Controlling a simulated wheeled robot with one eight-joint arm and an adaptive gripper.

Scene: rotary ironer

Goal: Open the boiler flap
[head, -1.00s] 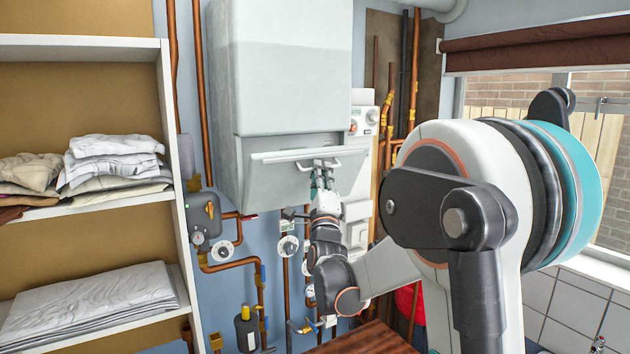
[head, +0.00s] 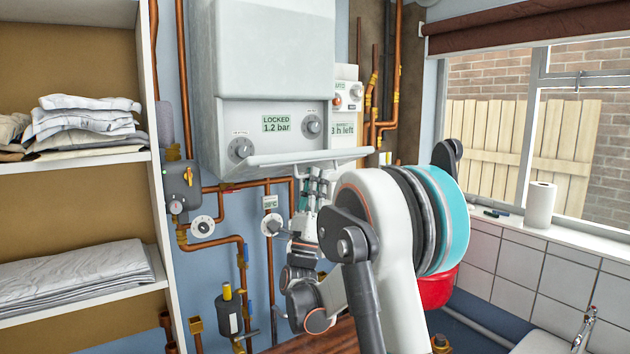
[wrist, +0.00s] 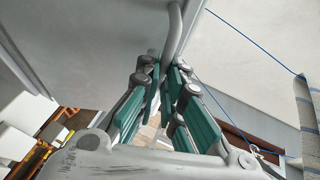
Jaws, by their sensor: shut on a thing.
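The white boiler (head: 262,50) hangs on the blue wall in the head view. Its flap (head: 290,158) is swung down to about level, seen nearly edge-on below the front. The control panel (head: 225,118) behind it shows, with two knobs and a display (head: 276,123) reading "LOCKED 1.2 bar". My gripper (head: 318,174) is under the flap's front, partly hidden by the arm. In the wrist view my gripper (wrist: 167,78) has its green-padded fingers shut on the grey bar handle (wrist: 173,38) of the flap.
Shelves with folded linen (head: 85,120) stand at the left. Copper pipes (head: 268,250), valves and a dial run below the boiler. A window with a paper roll (head: 540,205) on its sill is at the right. A red object (head: 437,288) is behind my arm.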

